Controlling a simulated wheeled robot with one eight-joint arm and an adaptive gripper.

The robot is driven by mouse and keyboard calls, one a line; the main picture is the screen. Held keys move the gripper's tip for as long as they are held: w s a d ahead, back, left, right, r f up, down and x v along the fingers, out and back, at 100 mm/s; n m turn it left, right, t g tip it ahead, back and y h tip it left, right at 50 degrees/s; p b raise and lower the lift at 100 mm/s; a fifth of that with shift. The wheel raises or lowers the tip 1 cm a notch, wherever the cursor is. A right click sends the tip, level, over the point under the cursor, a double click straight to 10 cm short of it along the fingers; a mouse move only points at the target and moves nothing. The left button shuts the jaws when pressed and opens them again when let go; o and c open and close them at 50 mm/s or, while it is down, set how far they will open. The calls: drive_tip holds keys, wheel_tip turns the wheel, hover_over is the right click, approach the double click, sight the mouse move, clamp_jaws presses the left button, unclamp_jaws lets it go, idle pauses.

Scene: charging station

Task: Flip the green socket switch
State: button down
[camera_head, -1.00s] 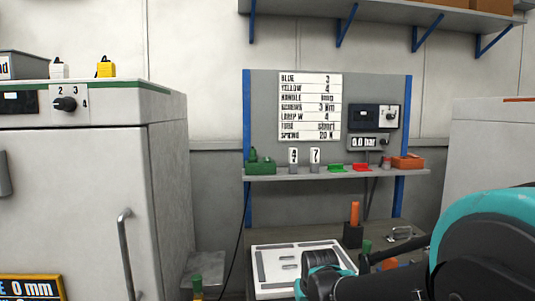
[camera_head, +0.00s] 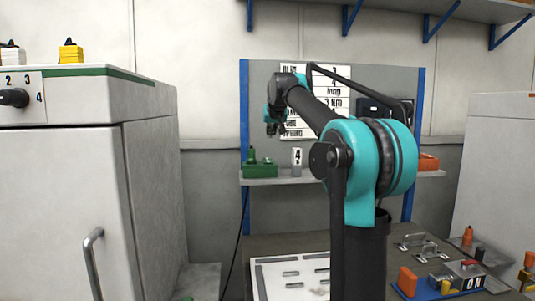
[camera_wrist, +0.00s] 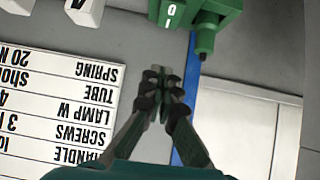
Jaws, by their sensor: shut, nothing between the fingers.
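The green socket (camera_head: 260,171) sits at the left end of the shelf on the grey panel. In the wrist view the green socket (camera_wrist: 228,14) is at the top, upside down, with "O I" marks on its face and a green stub at its lower edge. Its switch cannot be told apart clearly. My gripper (camera_head: 274,130) is raised above the socket in the head view. In the wrist view my gripper (camera_wrist: 162,76) has its fingertips together, empty, with a gap in the picture between them and the socket.
A small block marked 4 (camera_head: 297,158) stands on the shelf right of the socket. A white text sign (camera_wrist: 50,115) is on the panel beside my fingers. A white cabinet (camera_head: 60,190) stands at the left. My arm hides part of the shelf.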

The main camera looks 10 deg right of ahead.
idle(0.3)
hover_over(269, 160)
wheel_tip(269, 160, down, 6)
drive_tip(key=shift+a+r, duration=0.1)
drive_tip(key=shift+r, duration=0.15)
drive_tip(key=f, duration=0.1)
drive_tip(key=w+f, duration=0.1)
drive_tip(key=f, duration=0.1)
drive_tip(key=shift+f, duration=0.1)
drive_tip(key=shift+w+f, duration=0.1)
drive_tip(key=shift+f, duration=0.55)
drive_tip(key=shift+w+f+g, duration=0.25)
drive_tip(key=shift+f+g, duration=0.05)
drive_tip(key=shift+g, duration=0.2)
drive_tip(key=shift+s, duration=0.2)
drive_tip(key=shift+s+r, duration=0.15)
drive_tip(key=shift+s, duration=0.55)
